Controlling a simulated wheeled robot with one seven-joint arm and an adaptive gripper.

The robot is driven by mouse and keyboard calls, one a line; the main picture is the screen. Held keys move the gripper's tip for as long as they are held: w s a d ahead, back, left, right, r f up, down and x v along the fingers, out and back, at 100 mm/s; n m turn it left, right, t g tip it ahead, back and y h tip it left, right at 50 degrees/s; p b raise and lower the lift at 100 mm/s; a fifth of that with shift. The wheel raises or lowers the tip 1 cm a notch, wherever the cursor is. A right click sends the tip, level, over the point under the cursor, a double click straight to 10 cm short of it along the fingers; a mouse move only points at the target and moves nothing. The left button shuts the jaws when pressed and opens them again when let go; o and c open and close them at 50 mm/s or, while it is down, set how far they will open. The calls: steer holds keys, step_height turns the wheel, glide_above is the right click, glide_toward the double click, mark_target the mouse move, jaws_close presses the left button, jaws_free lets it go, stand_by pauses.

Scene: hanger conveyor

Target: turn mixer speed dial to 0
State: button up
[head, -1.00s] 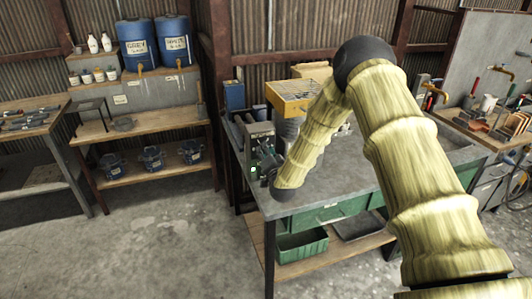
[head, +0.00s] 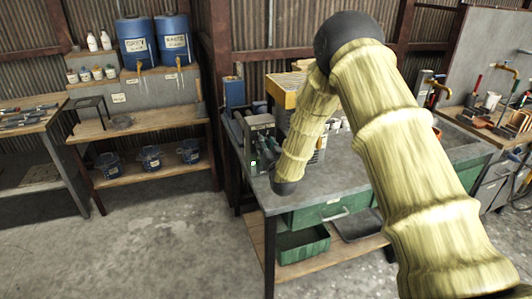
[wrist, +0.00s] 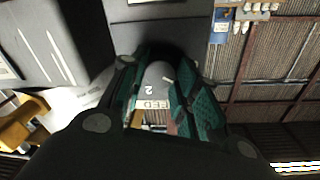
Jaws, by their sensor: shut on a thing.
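The mixer (head: 262,124) is a grey box at the left end of the workbench in the head view. In the wrist view, a grey speed dial face (wrist: 156,74) with a "2" shows between my fingers, with part of the word "SPEED" on a light label (wrist: 153,104) below it. A short light mark shows beside the "2". My gripper (wrist: 159,84) has teal finger pads on both sides of the dial and is shut on it. In the head view my gripper (head: 264,157) is small against the mixer. The fingers partly hide the dial, so its exact setting is unclear.
The workbench (head: 338,176) has a clear grey top in front of the mixer. A yellow-topped box (head: 284,86) stands behind, partly covered by my arm. A green bin (head: 303,242) sits on the lower shelf. Shelves with blue barrels (head: 134,43) stand to the left.

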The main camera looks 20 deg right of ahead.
steer(key=n+b, duration=0.2)
steer(key=n, duration=0.1)
steer(key=shift+a+f+b, duration=0.1)
steer(key=shift+f+b, duration=0.15)
steer(key=shift+b, duration=0.05)
steer(key=shift+r+n+y+b, duration=0.15)
steer(key=shift+n+y+b, duration=0.15)
steer(key=shift+n+b, duration=1.35)
steer(key=shift+n, duration=0.35)
steer(key=o, duration=1)
steer(key=s, duration=1.2)
steer(key=shift+f, duration=0.35)
steer(key=shift+a+f, duration=0.1)
